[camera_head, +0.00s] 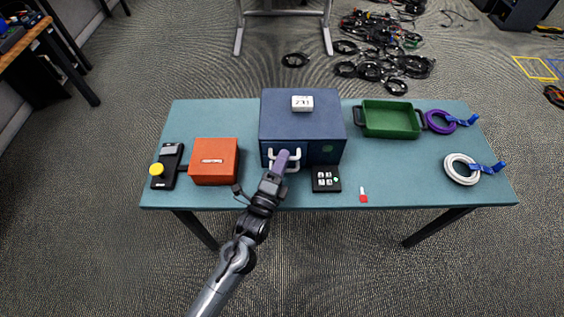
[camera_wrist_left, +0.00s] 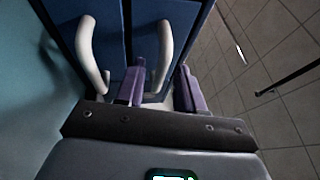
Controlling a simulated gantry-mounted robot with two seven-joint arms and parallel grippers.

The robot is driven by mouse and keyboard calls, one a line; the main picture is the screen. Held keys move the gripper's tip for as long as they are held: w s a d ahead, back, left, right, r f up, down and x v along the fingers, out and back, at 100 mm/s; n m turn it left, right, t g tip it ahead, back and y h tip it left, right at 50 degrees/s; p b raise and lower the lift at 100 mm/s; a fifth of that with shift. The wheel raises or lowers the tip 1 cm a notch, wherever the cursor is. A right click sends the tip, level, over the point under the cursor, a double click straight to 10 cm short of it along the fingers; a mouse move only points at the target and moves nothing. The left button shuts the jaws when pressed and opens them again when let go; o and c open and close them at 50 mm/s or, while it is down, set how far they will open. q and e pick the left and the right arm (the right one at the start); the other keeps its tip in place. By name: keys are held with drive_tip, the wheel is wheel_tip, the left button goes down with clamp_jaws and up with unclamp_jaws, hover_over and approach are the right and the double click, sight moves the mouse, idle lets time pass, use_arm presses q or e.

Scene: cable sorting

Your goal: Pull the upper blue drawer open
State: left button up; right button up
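The blue drawer cabinet (camera_head: 302,118) stands at the middle of the table. Two white handles are on the left part of its front. The upper handle (camera_wrist_left: 165,45) is on the right in the left wrist view, and the lower handle (camera_wrist_left: 90,60) is on the left. My left gripper (camera_head: 282,160) is at the upper handle, with its purple fingers (camera_wrist_left: 160,88) on either side of it and gaps showing. The fingers look open. The upper drawer appears closed, its front roughly flush. The gripper partly hides the handles in the head view. My right gripper is not in view.
On the teal table (camera_head: 400,170), an orange box (camera_head: 213,162) and a black device with a yellow button (camera_head: 157,169) are at left. A black switch box (camera_head: 326,179) is just right of the gripper. A green tray (camera_head: 391,119) and cable coils (camera_head: 459,168) are at right.

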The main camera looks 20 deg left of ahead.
use_arm(q)
clamp_jaws()
idle(0.3)
drive_tip(key=s+d+p, duration=0.5)
drive_tip(key=s+p, duration=0.3)
drive_tip(key=s, duration=0.4)
drive_tip(key=shift+d+p, duration=0.15)
drive_tip(key=shift+p, duration=0.25)
